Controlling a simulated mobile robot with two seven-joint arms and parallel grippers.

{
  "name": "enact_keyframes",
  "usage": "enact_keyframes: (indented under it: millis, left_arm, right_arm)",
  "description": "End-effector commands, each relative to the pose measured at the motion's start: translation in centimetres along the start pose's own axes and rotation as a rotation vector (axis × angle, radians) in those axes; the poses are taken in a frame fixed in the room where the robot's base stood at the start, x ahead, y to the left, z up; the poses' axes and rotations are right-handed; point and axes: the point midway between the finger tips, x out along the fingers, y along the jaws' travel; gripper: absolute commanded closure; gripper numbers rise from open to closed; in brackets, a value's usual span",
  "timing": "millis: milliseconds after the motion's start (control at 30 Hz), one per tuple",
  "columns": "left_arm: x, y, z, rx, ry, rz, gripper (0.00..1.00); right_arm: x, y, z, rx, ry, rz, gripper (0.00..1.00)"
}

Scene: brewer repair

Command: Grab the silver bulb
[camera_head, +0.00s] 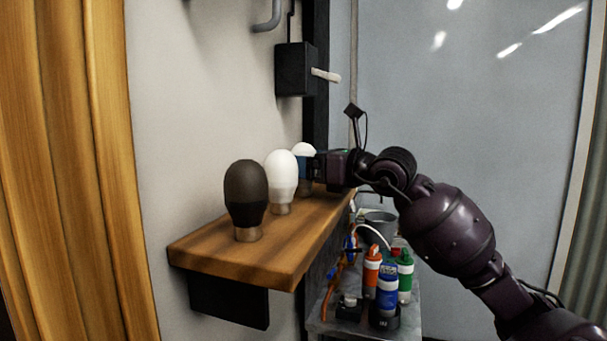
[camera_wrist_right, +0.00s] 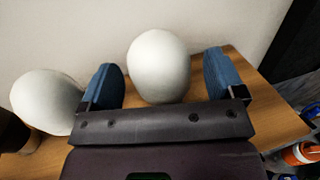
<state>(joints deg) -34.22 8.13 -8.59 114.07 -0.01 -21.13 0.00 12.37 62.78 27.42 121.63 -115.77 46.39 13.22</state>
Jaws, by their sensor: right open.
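A pale bulb, probably the silver bulb (camera_head: 303,149), stands at the far end of the wooden shelf (camera_head: 240,258), partly hidden by my right gripper (camera_head: 308,172) in the head view. In the right wrist view this pale grey-white bulb (camera_wrist_right: 159,66) lies between the two blue finger pads of my right gripper (camera_wrist_right: 163,80). The jaws are open, with a gap showing at each side of the bulb. Its base is hidden behind the gripper body. My left gripper is not in view.
A white bulb (camera_head: 282,177) and a black bulb (camera_head: 246,196) stand nearer on the shelf. The white bulb (camera_wrist_right: 47,101) is close beside the left finger. A grey cart (camera_head: 407,322) with several bottles stands below right. A wall lies behind the shelf.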

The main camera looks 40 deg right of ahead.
Motion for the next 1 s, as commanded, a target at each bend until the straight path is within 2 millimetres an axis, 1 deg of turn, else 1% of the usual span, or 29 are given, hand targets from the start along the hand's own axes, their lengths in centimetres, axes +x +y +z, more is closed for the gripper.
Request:
enact_keyframes:
  millis: [133, 367, 467, 500, 733, 1000]
  left_arm:
    - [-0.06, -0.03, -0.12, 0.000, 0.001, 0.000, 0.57]
    - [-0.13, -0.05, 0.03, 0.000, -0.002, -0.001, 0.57]
    - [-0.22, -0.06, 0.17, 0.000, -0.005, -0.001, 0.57]
    - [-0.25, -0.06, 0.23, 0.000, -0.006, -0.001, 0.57]
    - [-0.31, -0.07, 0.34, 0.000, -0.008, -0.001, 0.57]
    - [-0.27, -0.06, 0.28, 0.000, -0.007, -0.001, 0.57]
  right_arm:
    - [0.80, -0.01, -0.01, 0.000, 0.001, 0.000, 0.12]
    - [0.88, -0.01, -0.06, 0.000, 0.001, -0.001, 0.12]
    - [0.87, -0.01, -0.06, 0.000, 0.001, 0.000, 0.26]
    - [0.86, 0.00, -0.06, 0.000, 0.001, 0.000, 0.32]
    - [0.85, 0.00, -0.06, 0.000, 0.001, 0.000, 0.67]
    - [0.85, 0.00, 0.17, -0.001, 0.000, 0.000, 0.67]
